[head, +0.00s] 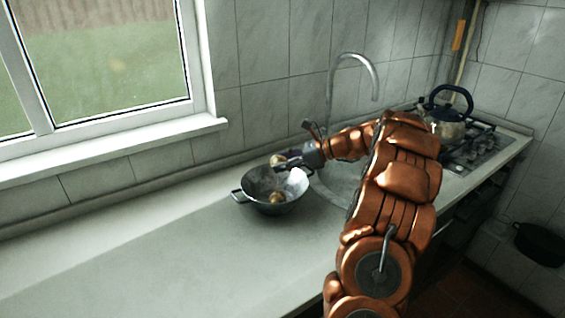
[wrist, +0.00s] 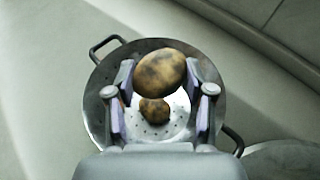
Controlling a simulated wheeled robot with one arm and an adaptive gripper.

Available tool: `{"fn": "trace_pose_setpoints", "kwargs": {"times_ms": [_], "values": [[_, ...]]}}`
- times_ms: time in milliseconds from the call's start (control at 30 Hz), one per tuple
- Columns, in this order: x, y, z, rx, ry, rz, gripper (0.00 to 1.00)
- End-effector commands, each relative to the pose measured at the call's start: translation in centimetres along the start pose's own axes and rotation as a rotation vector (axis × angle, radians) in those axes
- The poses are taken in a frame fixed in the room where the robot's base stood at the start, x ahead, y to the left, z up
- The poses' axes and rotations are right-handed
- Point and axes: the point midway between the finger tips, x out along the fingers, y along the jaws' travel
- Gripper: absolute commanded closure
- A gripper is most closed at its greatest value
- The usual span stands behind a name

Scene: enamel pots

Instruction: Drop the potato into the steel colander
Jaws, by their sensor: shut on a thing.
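The steel colander (head: 262,206) stands on the counter left of the sink, with two side handles; it also shows in the wrist view (wrist: 95,105). My gripper (head: 284,161) is shut on a brown, dark-blotched potato (wrist: 160,72), held between its fingers above the colander; this potato also shows in the head view (head: 277,160). A second, smaller-looking potato (wrist: 153,111) lies inside the colander, and it shows in the head view (head: 277,198). A bright white patch is in the colander's right side; I cannot tell whether it is glare or an object.
A curved tap (head: 353,58) rises behind the sink (head: 335,182), right of the colander. A kettle (head: 446,128) stands on the gas hob at the far right. The counter (head: 130,255) left of the colander is clear. A window sill (head: 120,138) runs along the wall.

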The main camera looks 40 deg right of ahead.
Motion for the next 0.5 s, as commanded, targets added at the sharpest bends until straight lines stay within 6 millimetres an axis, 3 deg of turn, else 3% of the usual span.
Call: {"fn": "trace_pose_setpoints", "kwargs": {"times_ms": [167, 200, 500], "values": [[-0.07, -0.02, 0.06, 0.000, 0.000, -0.001, 0.83], [-0.08, -0.03, 0.06, 0.000, 0.000, -0.001, 0.45], [-0.08, -0.03, 0.04, 0.000, 0.000, -0.001, 0.18]]}}
